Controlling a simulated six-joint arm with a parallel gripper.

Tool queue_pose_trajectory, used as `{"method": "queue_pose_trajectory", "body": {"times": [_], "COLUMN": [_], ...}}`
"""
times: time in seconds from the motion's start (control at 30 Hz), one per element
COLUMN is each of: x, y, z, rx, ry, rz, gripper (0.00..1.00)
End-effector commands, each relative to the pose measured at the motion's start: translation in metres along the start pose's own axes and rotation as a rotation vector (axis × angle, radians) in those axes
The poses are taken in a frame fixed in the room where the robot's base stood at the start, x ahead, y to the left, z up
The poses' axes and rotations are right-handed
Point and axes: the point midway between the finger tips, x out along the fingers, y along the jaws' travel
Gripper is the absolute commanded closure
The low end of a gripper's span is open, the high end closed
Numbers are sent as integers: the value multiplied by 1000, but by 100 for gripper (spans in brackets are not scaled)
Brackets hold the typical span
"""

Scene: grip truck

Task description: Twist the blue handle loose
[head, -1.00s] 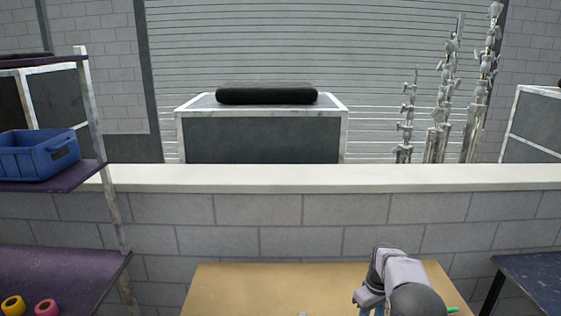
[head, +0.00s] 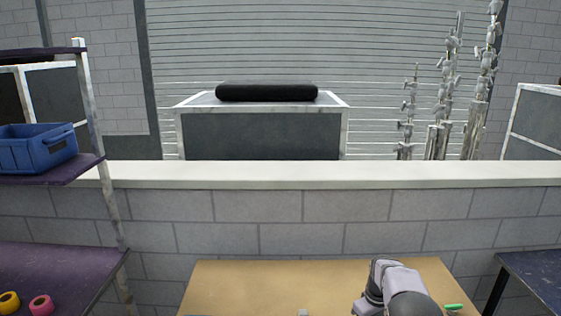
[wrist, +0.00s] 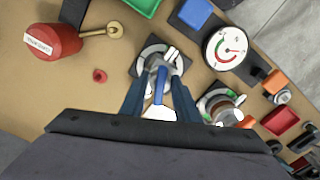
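In the wrist view the blue handle (wrist: 160,86) is a narrow bar on a round grey metal fitting (wrist: 153,57) with a dark square base, on the tan board. My gripper (wrist: 158,88) reaches over it, its two dark blue fingers apart on either side of the handle. I see gaps between the fingers and the handle; contact is not clear. The handle's near end lies close to a bright white patch. In the head view my arm hangs over the tan table (head: 270,285) at the bottom; the fingers and the handle are hidden there.
In the wrist view a round gauge (wrist: 227,48) and a fitting with a brown knob (wrist: 223,110) stand close right. A red cylinder (wrist: 52,41) with a brass rod lies left, near a small red piece (wrist: 99,76). Bare board lies between them and my gripper.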

Motion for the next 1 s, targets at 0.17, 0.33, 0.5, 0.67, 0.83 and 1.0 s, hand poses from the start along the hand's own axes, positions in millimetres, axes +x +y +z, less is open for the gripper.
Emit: {"method": "queue_pose_trajectory", "body": {"times": [0.17,0.33,0.5,0.67,0.83,1.0], "x": [0,0,0,0,0,0], "y": [0,0,0,0,0,0], "z": [0,0,0,0,0,0], "rx": [0,-71,-181,-207,-303,-395], "ry": [0,0,0,0,0,0], "rz": [0,0,0,0,0,0], "gripper": [93,93,93,93,93,93]}}
